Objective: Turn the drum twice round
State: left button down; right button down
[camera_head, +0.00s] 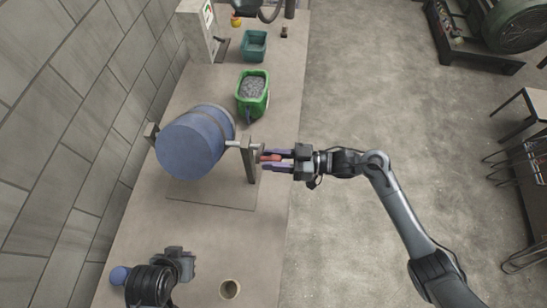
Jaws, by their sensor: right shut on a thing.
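The blue drum (190,147) lies on its side on a stand on the bench, near the wall. A grey shaft (233,144) runs from its right end to an upright support (251,166). A red handle grip (269,157) shows just right of the support. My right gripper (270,160) reaches in from the right, and its purple fingers are shut on the red handle grip. The fingers partly hide the grip, and how it joins the shaft is too small to tell.
A green bin of grey pieces (252,88) and a teal tray (254,44) stand behind the drum. A grey box (199,30) is at the back left.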

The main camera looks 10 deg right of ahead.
jog(key=shift+w+r+m+p, duration=0.2)
jog(key=shift+r+m+p, duration=0.2)
jog(key=shift+p, duration=0.3)
jog(key=shift+w+d+r+m+p, duration=0.2)
jog(key=shift+w+r+m+p, duration=0.3)
jog(key=shift+m+p, duration=0.5)
jog(key=shift+w+d+r+m+p, duration=0.2)
jog(key=shift+w+m+p, duration=0.35)
jog(key=shift+m, duration=0.5)
jog(key=shift+w+d+r+m+p, duration=0.1)
jog(key=shift+w+r+m+p, duration=0.1)
jog(key=shift+w+m+p, duration=0.6)
jog(key=shift+s+m+y, duration=0.3)
jog(key=shift+m, duration=0.05)
jog(key=c, duration=0.8)
grip_release()
